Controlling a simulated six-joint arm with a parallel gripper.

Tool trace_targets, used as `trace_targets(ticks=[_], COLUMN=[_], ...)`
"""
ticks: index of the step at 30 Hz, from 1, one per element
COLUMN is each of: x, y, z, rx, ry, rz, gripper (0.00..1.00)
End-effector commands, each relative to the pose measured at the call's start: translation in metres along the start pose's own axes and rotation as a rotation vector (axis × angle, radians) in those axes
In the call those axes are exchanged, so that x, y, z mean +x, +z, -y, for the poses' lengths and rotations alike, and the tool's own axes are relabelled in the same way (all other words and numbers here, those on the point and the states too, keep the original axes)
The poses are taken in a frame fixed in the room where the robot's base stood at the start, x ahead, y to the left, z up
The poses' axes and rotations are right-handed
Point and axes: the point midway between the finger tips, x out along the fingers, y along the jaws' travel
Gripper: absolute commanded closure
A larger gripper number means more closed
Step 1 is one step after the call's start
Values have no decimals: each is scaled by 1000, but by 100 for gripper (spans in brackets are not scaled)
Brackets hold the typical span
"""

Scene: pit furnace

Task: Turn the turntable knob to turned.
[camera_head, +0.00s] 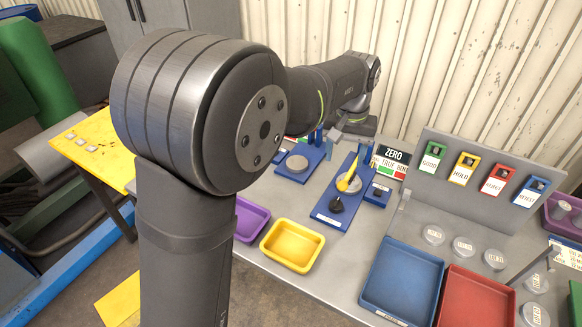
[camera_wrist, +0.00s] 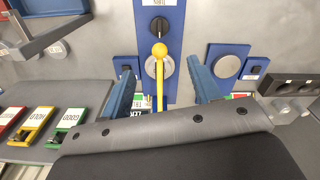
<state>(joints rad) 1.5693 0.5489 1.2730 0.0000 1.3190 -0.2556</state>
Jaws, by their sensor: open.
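A blue panel (camera_head: 328,213) on the grey bench carries a round black knob (camera_head: 336,206) at its near end. Behind the knob is a silver disc (camera_head: 354,184) with a yellow lever (camera_head: 347,183) across it. In the wrist view the black knob (camera_wrist: 159,26) shows a pale mark, and the yellow lever (camera_wrist: 160,75) points down the picture from its ball end over the disc (camera_wrist: 150,67).
A blue plate with a grey disc (camera_head: 297,163) lies left of the panel, and a small blue switch box (camera_head: 377,194) lies right. Yellow (camera_head: 293,262) and purple (camera_head: 250,238) trays stand in front. A blue tray (camera_head: 402,310) and a rack of coloured tags (camera_head: 468,168) are to the right.

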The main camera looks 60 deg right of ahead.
Motion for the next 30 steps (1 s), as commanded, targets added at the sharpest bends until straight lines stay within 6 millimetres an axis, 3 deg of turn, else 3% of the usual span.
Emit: trace_targets(ticks=[5,21,30], x=[23,138,170], y=[0,1,0], z=[0,0,0], rx=[-7,-5,-5], ry=[-1,-2,-1], rz=[4,4,1], gripper=[43,43,43])
